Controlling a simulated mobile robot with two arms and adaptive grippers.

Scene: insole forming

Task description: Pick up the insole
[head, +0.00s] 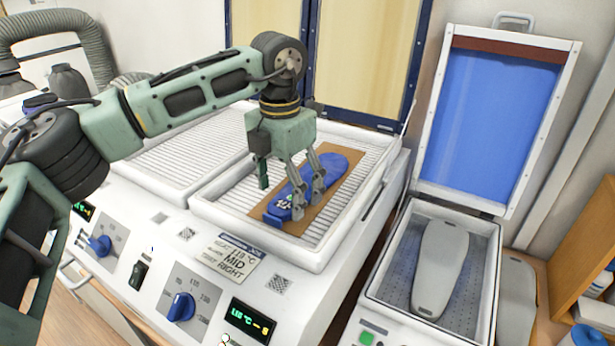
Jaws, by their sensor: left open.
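The blue insole (331,164) lies on a brown board (336,191) on the ribbed right-hand bed of the white heating unit. A green mark shows near its front end. My left gripper (308,205) comes down over the insole from above, fingers pointing down and apart. The fingers hide part of the insole's middle. I cannot tell whether the fingertips touch it. My right gripper is not in view.
The heating unit's panel (201,287) has blue knobs, green displays and a label. To the right, an open press (379,289) with a raised blue-lined lid (490,125) holds a grey foot-shaped form (441,262). The left ribbed bed (178,158) is bare.

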